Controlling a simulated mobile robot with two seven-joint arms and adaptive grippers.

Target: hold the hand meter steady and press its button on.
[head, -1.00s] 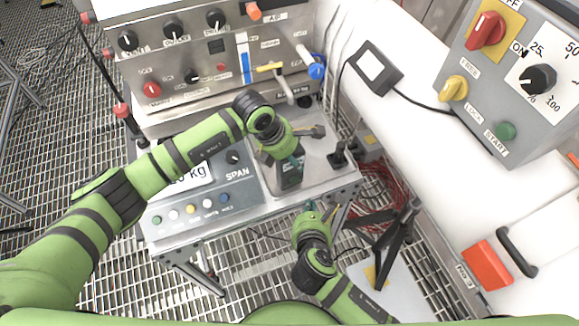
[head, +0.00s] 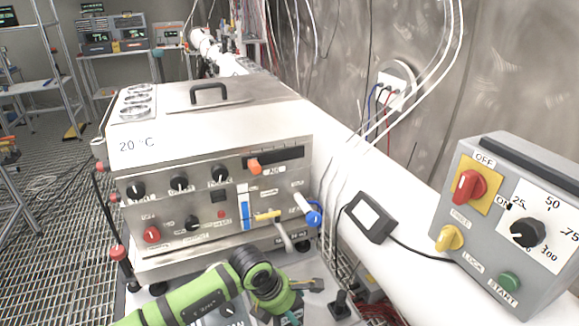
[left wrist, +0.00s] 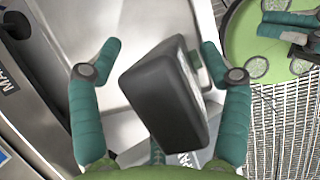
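The hand meter is a dark, boxy block (left wrist: 165,95) in the left wrist view, tilted, with a paler face on its right side partly turned away. My left gripper (left wrist: 158,58) has its two teal fingers apart on either side of the meter. A gap shows at the left finger; the right finger is close to the meter, and I cannot tell if it touches. In the head view my left gripper (head: 284,310) is at the bottom edge and the meter cannot be made out. My right gripper (left wrist: 288,27) shows only partly at the wrist view's top right. The meter's button is not clearly visible.
A steel control panel with knobs (head: 205,205) stands behind my left arm. A grey box with a red switch and green button (head: 515,220) is at the right. A small black device (head: 370,217) lies on the white surface. A grating floor is at the left.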

